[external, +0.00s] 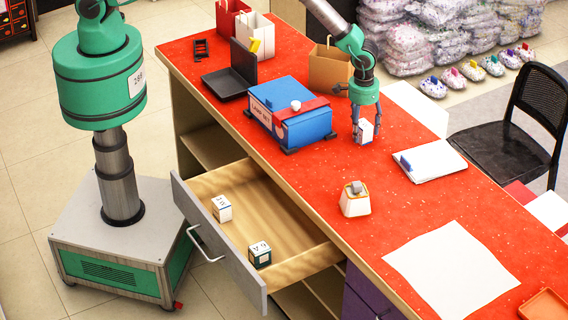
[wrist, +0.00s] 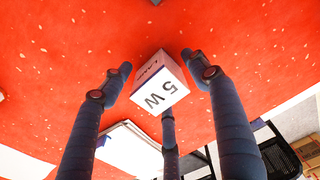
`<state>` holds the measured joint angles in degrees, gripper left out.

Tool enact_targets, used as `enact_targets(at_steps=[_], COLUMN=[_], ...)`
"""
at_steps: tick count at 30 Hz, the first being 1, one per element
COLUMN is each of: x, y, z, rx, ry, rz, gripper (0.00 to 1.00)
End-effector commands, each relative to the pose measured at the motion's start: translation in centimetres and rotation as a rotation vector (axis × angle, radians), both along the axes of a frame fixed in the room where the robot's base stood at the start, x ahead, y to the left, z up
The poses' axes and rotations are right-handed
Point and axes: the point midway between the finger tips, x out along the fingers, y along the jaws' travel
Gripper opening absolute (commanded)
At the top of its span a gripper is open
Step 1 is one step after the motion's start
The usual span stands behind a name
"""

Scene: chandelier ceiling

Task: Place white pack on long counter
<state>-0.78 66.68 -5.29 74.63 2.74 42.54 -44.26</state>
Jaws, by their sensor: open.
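The long counter (external: 336,175) has a red speckled top and fills the middle of the external view. The white pack (external: 365,134) is a small box standing at the far side of the counter, seemingly resting on the top. In the wrist view the white pack (wrist: 160,86) shows a face marked "5 W". My gripper (external: 365,127) is low over the counter with its fingers around the pack. In the wrist view my gripper (wrist: 157,72) is open, with gaps between the side fingers and the pack. The third finger is below the pack, and I cannot tell whether it touches.
A blue box (external: 305,126), black laptop-like stand (external: 228,83) and brown bag (external: 328,70) are left of my gripper. A white notebook (external: 432,161) and white holder (external: 355,205) are nearby. An open drawer (external: 290,215) holds two small boxes. A black chair (external: 500,150) stands behind.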

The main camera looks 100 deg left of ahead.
Motion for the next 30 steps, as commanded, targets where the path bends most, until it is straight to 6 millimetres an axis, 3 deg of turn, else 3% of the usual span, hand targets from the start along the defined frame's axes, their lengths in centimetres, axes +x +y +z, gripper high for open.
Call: enact_targets(at_steps=[8,14,30], x=[0.0,0.1,-0.2], y=[0.0,-0.1,-0.3], z=[0.3,1.8,9.2], rx=[0.0,0.001,0.0], ry=[0.0,-0.002,-0.001], rz=[0.0,0.0,0.0], gripper=[0.6,0.6,0.6])
